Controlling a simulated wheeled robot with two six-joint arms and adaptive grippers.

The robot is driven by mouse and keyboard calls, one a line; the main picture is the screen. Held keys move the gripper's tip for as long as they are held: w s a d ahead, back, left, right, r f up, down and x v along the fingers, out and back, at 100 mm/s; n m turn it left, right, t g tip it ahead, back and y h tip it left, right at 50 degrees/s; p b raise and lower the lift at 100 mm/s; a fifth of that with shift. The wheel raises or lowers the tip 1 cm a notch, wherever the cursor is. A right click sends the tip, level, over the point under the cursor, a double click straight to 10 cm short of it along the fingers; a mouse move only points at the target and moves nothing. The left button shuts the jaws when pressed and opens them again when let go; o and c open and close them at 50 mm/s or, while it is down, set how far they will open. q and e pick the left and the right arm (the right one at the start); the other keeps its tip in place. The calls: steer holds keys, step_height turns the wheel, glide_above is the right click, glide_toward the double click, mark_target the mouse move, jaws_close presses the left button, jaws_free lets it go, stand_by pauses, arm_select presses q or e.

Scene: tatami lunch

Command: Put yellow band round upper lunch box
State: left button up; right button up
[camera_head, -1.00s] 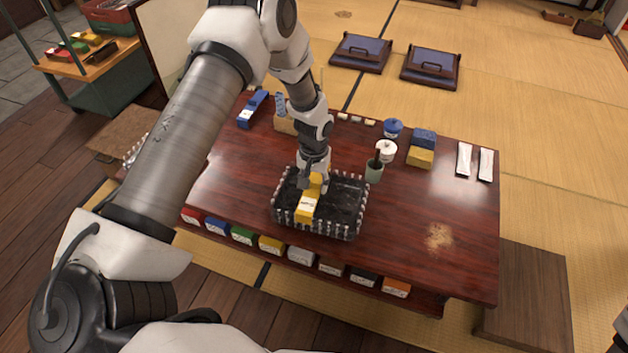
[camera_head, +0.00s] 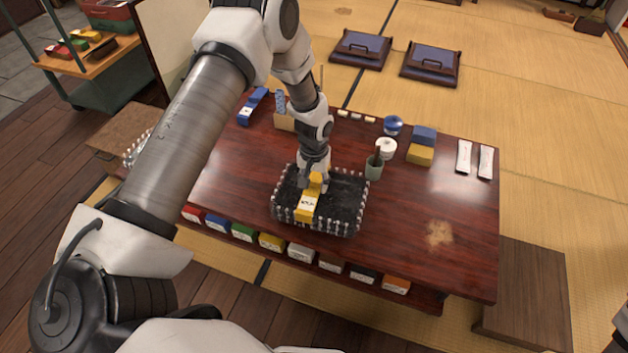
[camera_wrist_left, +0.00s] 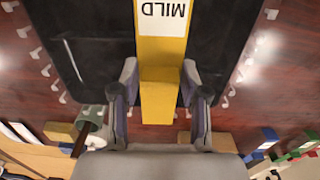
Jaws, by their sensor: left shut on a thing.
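The yellow band (camera_head: 308,205), with a white label, lies across the black lunch box (camera_head: 343,192), left of its middle in the head view. The box has pale hook-like pegs along its rim and stands on the table. My left gripper (camera_head: 314,182) is shut on the band's far end. In the left wrist view the fingers (camera_wrist_left: 158,100) grip both sides of the yellow band (camera_wrist_left: 160,55), whose label reads MILD, and the dark box top (camera_wrist_left: 85,40) shows beside it. Whether the band passes under the box is hidden. My right gripper is not in view.
Several coloured labelled pieces, such as an orange one (camera_head: 396,285), line the table's front edge. A green cup (camera_head: 373,168), a white pot (camera_head: 386,147) and a blue-over-yellow stack (camera_head: 420,155) stand behind and right of the box. The table's right part (camera_head: 465,230) is mostly clear.

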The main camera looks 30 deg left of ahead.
arm_select(q)
steer(key=shift+f, duration=0.25)
stand_by(0.4)
steer(key=o, duration=1.3)
steer(key=shift+o, duration=0.2)
step_height(320, 180, up, 8)
steer(key=p, duration=0.8)
steer(key=shift+r, duration=0.1)
